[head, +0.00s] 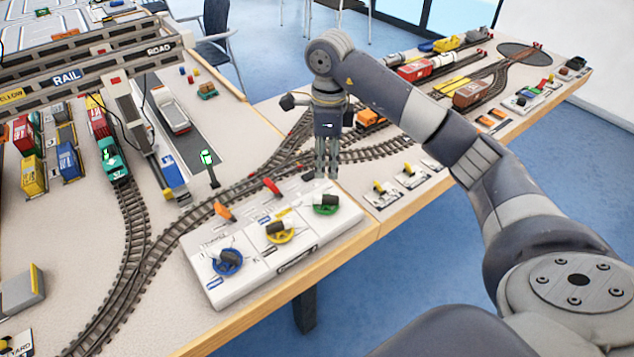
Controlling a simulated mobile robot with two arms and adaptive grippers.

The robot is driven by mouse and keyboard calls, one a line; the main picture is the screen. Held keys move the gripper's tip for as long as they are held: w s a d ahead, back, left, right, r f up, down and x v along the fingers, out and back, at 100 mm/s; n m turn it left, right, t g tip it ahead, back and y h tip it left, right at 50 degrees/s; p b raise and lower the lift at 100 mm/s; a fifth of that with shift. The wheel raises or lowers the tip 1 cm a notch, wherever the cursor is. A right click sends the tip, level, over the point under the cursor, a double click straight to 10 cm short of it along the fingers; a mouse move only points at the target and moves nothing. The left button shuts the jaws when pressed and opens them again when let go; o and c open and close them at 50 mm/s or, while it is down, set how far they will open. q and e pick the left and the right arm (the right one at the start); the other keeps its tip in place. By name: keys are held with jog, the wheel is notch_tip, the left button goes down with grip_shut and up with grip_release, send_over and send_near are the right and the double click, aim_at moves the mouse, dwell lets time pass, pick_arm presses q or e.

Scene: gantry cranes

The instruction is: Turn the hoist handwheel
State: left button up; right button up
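A white control panel (300,258) lies at the table's front edge with three small handwheels in a row. They are a blue handwheel (228,263), a yellow handwheel (279,232) and a green handwheel (326,205), each with a dark knob. The labels beside them are too small to read, so I cannot tell which is the hoist one. My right gripper (327,172) points straight down just behind and above the green handwheel, apparently apart from it. Its fingers look close together; whether they are shut is unclear. My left gripper is not in view.
An orange lever (223,211) and a red lever (271,187) stand at the panel's back edge. A signal post (209,167) and curved track lie behind it. Gantry beams (80,77) cross the upper left above containers. Yellow switches (379,188) sit right of the panel.

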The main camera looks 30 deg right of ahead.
aim_at(327, 196)
jog(key=f, duration=0.7)
jog(key=shift+s+p, duration=0.4)
notch_tip(327, 196, down, 2)
jog(key=shift+w+f, duration=0.1)
jog(key=shift+f, duration=0.6)
grip_shut()
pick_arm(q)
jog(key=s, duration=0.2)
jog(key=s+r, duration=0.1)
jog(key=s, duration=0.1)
